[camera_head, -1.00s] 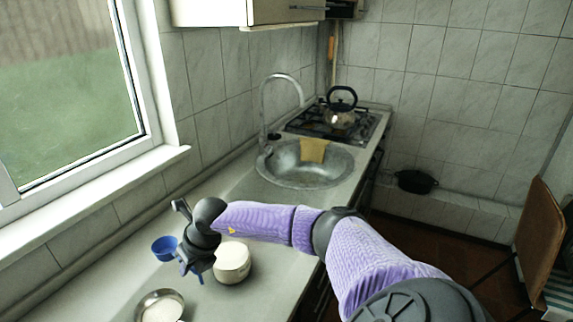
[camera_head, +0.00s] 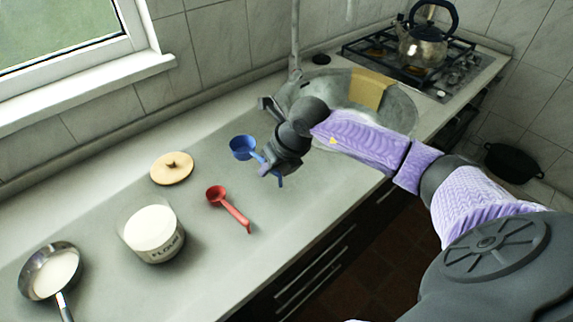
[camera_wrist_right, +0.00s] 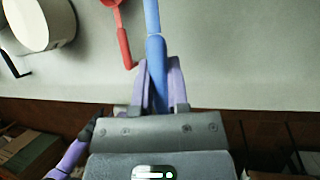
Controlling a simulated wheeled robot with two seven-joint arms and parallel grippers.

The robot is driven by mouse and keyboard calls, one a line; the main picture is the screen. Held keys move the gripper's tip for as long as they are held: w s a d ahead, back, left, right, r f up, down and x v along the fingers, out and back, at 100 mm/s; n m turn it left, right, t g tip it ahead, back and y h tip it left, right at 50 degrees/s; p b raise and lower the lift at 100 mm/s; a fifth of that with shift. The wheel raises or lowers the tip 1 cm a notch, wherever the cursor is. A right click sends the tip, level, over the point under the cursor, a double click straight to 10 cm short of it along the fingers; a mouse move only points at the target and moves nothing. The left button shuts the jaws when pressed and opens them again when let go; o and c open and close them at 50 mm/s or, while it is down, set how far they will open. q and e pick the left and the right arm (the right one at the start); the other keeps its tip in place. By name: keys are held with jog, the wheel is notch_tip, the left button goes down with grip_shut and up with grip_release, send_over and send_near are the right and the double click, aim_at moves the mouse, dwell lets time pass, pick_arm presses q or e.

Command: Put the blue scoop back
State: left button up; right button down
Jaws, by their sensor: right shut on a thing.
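The blue scoop (camera_head: 242,147) is in the head view above the middle of the counter, near the sink. Its handle (camera_wrist_right: 153,25) runs between my right gripper's fingers in the right wrist view. My right gripper (camera_head: 268,165) is shut on that handle; the wrist view also shows the gripper (camera_wrist_right: 158,80). Whether the scoop touches the counter is hard to tell. A red scoop (camera_head: 217,196) lies on the counter to the left of my right gripper.
An open flour canister (camera_head: 152,235) stands left of the red scoop, with a round wooden lid (camera_head: 172,168) behind it. A pan with white contents (camera_head: 50,272) is at the far left. The sink (camera_head: 300,88) holds a yellow cloth (camera_head: 369,90) on its rim. A kettle (camera_head: 425,45) is on the hob.

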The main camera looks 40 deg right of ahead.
notch_tip(320, 180, down, 10)
jog(key=shift+a+r+b, duration=0.1)
jog(key=shift+a+b, duration=0.05)
jog(key=shift+b, duration=1.05)
jog(key=shift+r, duration=0.15)
jog(key=c, duration=1)
grip_release()
jog(key=shift+c, duration=0.2)
jog(key=o, duration=0.4)
